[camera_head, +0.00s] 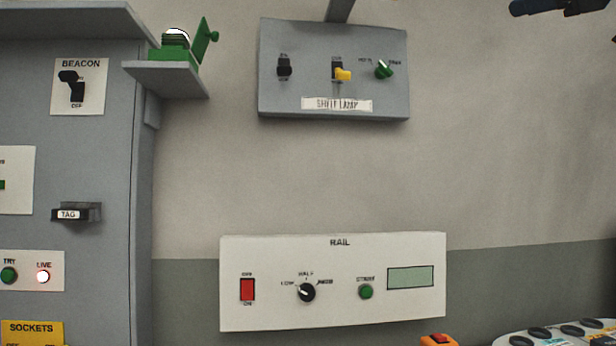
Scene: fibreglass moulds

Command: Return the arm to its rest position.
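A dark piece (560,6) juts in at the top right corner and is cut off by the top edge. It looks like part of my arm or gripper. No fingertips can be made out on it, and I cannot see whether anything is held. It appears clear of the panels, with bare wall around it. The rest of my arm is out of view.
A grey cabinet (107,200) with a small shelf (170,78) stands left. A grey shelf-lamp box (300,92) and a white RAIL panel (340,255) occupy the middle. An orange item (438,340) and a panel with dark round parts (550,338) show at bottom right.

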